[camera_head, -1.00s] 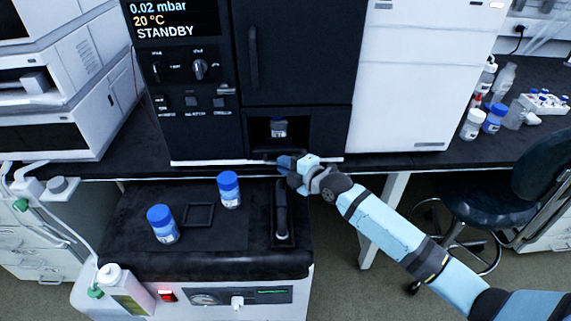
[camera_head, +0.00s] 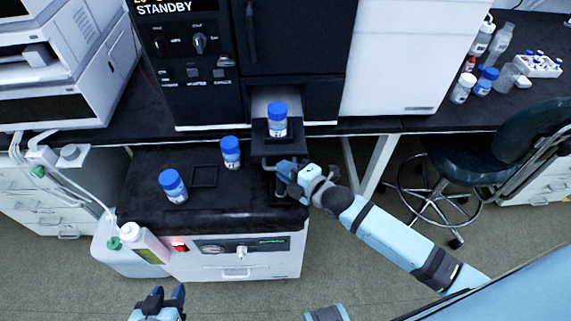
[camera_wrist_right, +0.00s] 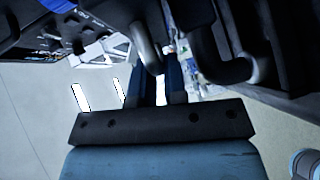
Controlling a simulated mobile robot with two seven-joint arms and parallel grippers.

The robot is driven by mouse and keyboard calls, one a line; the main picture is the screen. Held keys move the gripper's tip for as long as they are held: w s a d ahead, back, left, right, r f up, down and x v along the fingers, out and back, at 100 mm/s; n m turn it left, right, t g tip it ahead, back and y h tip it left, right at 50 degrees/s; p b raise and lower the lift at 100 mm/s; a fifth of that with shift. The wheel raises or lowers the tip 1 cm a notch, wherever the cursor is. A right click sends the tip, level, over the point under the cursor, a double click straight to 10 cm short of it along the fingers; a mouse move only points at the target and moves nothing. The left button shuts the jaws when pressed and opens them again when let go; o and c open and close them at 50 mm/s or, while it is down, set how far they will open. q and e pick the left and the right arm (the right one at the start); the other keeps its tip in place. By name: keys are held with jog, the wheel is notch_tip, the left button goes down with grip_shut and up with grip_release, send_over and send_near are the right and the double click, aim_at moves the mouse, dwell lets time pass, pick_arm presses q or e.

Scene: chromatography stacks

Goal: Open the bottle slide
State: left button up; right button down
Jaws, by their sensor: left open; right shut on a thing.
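The bottle slide (camera_head: 280,146) sticks out of the opening low in the black instrument and carries a blue-capped bottle (camera_head: 278,119), which stands upright on it. My right gripper (camera_head: 281,168) is at the slide's front, shut on its handle (camera_head: 266,163). In the right wrist view the right gripper's fingers (camera_wrist_right: 160,88) close at the curved metal handle (camera_wrist_right: 147,48); the exact contact is partly hidden. My left gripper (camera_head: 163,297) is open and empty at the bottom of the head view, far from the slide.
Two more blue-capped bottles (camera_head: 231,152) (camera_head: 173,186) stand on the black-topped cart (camera_head: 140,203), beside an empty square frame (camera_head: 204,176). A dark stool (camera_head: 482,155) is at the right. Bottles and a vial rack (camera_head: 538,65) sit on the right bench.

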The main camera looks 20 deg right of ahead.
jog(key=c, duration=1.2)
grip_release()
pick_arm(q)
jog(key=shift+a, duration=0.15)
pick_arm(e)
jog(key=shift+o, duration=0.2)
pick_arm(q)
jog(key=shift+s+r+p, duration=0.1)
jog(key=shift+p, duration=0.25)
pick_arm(e)
jog(key=v, duration=1.3)
jog(key=shift+s+d, duration=0.2)
jog(key=shift+s, duration=0.15)
pick_arm(q)
jog(key=shift+a, duration=0.15)
pick_arm(e)
jog(key=s+a+f+m+g+h, duration=0.35)
jog(key=s+f+m, duration=0.4)
jog(key=m, duration=1.15)
pick_arm(q)
notch_tip(320, 180, up, 14)
jog(key=p, duration=1.7)
jog(key=shift+s+a+m, duration=0.3)
jog(key=shift+s+a, duration=0.1)
jog(key=shift+a, duration=0.05)
pick_arm(e)
notch_tip(320, 180, up, 13)
jog(key=h, duration=0.1)
jog(key=shift+s+d, duration=0.25)
jog(key=shift+s, duration=0.15)
